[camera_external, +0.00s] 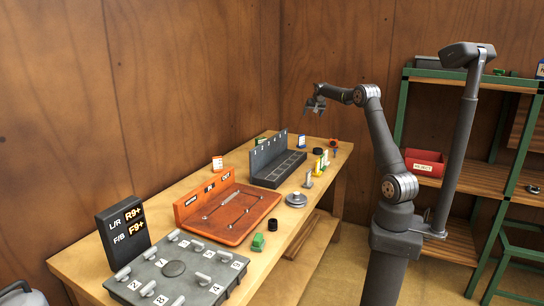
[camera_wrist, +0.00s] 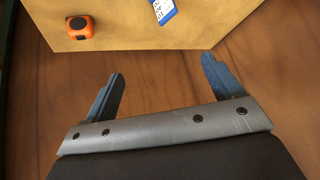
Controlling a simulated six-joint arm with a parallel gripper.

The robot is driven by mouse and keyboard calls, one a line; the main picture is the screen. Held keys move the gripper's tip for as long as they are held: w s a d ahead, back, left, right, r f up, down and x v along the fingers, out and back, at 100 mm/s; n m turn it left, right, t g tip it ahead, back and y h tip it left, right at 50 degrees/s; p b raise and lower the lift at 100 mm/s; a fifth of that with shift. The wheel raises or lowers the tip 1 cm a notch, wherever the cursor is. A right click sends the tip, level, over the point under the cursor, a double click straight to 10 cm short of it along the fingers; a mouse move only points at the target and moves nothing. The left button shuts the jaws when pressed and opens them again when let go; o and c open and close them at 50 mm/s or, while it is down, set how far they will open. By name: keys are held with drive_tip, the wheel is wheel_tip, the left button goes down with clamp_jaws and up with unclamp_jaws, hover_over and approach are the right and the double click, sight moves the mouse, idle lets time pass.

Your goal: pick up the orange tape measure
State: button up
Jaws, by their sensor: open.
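The orange tape measure (camera_wrist: 81,27) is a small orange and black block lying near the table edge, at the upper left of the wrist view. In the external view a small orange item (camera_external: 333,142) at the far end of the table looks like it. My gripper (camera_external: 315,105) hangs in the air above the far end of the table. In the wrist view my gripper (camera_wrist: 161,68) has its two fingers wide apart with nothing between them. The tape measure is apart from the fingers, beyond the left one.
A blue and white card (camera_wrist: 164,10) lies or stands right of the tape measure. The wooden table (camera_external: 185,255) also holds a grey slotted rack (camera_external: 280,170), an orange tray (camera_external: 232,212), a grey knob panel (camera_external: 178,271) and several small items. A green shelf with a red bin (camera_external: 424,163) stands at right.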

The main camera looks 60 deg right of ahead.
drive_tip(key=s+d+m+g, duration=0.3)
drive_tip(key=s+d+m, duration=0.1)
drive_tip(key=s+d, duration=0.7)
approach(333, 139)
drive_tip(key=shift+h, duration=0.4)
drive_tip(key=x, duration=0.4)
drive_tip(key=a+x, duration=0.1)
drive_tip(key=x, duration=0.2)
drive_tip(key=shift+s+f, duration=0.2)
drive_tip(key=shift+f, duration=0.1)
drive_tip(key=shift+x, duration=2.9)
drive_tip(key=c, duration=1.3)
